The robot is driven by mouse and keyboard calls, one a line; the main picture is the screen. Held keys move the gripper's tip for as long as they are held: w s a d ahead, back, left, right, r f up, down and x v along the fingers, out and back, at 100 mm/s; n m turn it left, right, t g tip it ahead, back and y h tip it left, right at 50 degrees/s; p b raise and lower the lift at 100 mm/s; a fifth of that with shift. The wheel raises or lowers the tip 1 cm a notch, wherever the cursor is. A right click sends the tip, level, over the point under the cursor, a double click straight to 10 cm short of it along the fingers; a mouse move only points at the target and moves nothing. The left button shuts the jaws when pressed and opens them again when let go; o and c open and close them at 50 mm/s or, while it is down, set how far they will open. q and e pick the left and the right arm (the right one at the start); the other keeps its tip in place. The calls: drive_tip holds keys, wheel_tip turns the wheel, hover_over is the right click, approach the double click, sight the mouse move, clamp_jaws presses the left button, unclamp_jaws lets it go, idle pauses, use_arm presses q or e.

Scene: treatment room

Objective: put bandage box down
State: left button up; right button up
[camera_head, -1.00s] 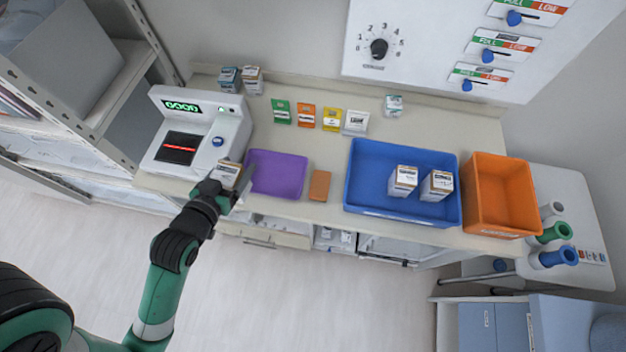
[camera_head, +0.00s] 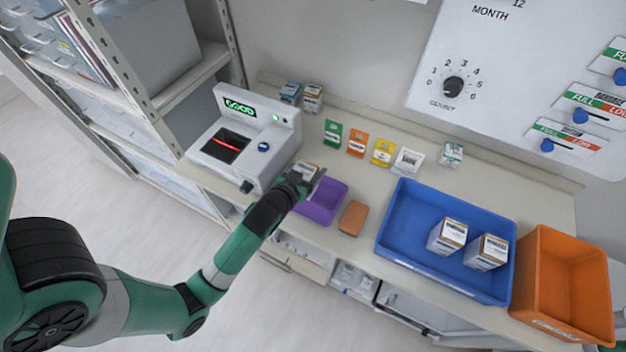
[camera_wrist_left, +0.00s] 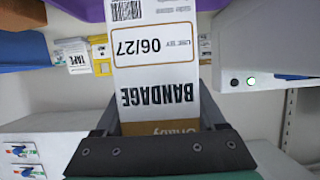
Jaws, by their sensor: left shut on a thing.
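My left gripper (camera_head: 309,179) is shut on a bandage box (camera_head: 305,169), held between the scanner and the purple tray (camera_head: 326,202). In the head view the box overlaps the tray's upper left part; I cannot tell whether they touch. In the left wrist view the white bandage box (camera_wrist_left: 157,75) fills the middle between the fingers, its print upside down, reading "BANDAGE" and "06/27". Its far end is cut off by the frame's top. Two similar boxes (camera_head: 447,236) stand in the blue bin (camera_head: 430,278). My right gripper is not in view.
The scanner (camera_head: 272,140), with a lit green display, stands left of the gripper. An orange bin (camera_head: 565,292) stands at the counter's right. Several small packs (camera_head: 383,152) and two boxes (camera_head: 312,98) line the back.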

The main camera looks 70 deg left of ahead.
use_arm(q)
drive_tip(key=shift+w+a+f, duration=0.15)
drive_tip(key=shift+w+f, duration=0.35)
drive_tip(key=shift+f, duration=0.05)
drive_tip(key=shift+w+f+b, duration=0.1)
drive_tip(key=shift+f+b, duration=0.65)
drive_tip(key=shift+f, duration=0.95)
drive_tip(key=shift+a, duration=0.1)
drive_tip(key=shift+f, duration=0.2)
drive_tip(key=o, duration=1.5)
drive_tip(key=shift+o, duration=0.2)
drive_tip(key=shift+r, duration=0.15)
